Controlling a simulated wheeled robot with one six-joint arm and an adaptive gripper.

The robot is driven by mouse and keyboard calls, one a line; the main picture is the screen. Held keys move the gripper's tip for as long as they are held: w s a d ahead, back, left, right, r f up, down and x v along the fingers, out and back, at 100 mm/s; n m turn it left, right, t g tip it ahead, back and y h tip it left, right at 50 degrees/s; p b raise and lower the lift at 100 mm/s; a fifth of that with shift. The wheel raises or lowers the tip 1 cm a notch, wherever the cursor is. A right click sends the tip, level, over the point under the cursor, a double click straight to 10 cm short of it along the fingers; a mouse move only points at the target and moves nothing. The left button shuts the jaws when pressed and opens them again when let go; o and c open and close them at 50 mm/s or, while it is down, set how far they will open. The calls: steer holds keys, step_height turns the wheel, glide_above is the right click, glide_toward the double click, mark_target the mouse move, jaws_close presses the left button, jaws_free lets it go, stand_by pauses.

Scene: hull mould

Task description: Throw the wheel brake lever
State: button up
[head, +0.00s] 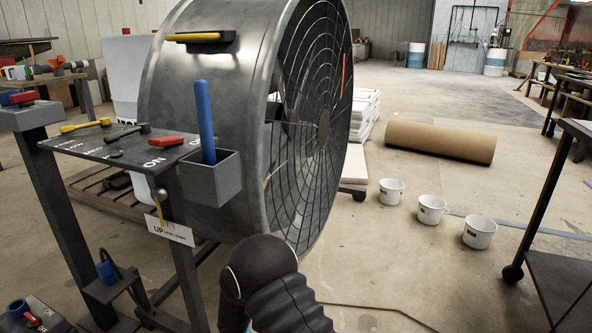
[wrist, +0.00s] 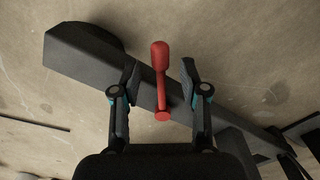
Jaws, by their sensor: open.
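A red lever (wrist: 160,55) with a rounded knob stands out from a dark beam (wrist: 85,60) in the wrist view. A dark round shape, perhaps a wheel (wrist: 95,34), is partly hidden behind the beam's end. My gripper (wrist: 160,82) is open, with one finger on each side of the lever. I see no clear contact. In the head view only my dark arm shows, low in the middle. My gripper and this lever are hidden there.
A large drum fan (head: 210,120) stands close beyond my arm. A dark control stand (head: 100,150) with yellow, black and red handles is at the left. White buckets (head: 432,210) and a brown roll (head: 440,143) lie on open floor. A dark cart (head: 565,275) is at the right.

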jaws_close()
steer(key=shift+a+m, duration=0.3)
steer(key=shift+m, duration=0.2)
steer(key=shift+s+a, duration=0.1)
steer(key=shift+a+m+b, duration=0.2)
steer(key=shift+m+b, duration=0.15)
steer(key=shift+m, duration=0.15)
steer(key=shift+a, duration=0.1)
steer(key=shift+s+a+m, duration=0.1)
steer(key=shift+a+m, duration=0.1)
steer(key=shift+m, duration=0.3)
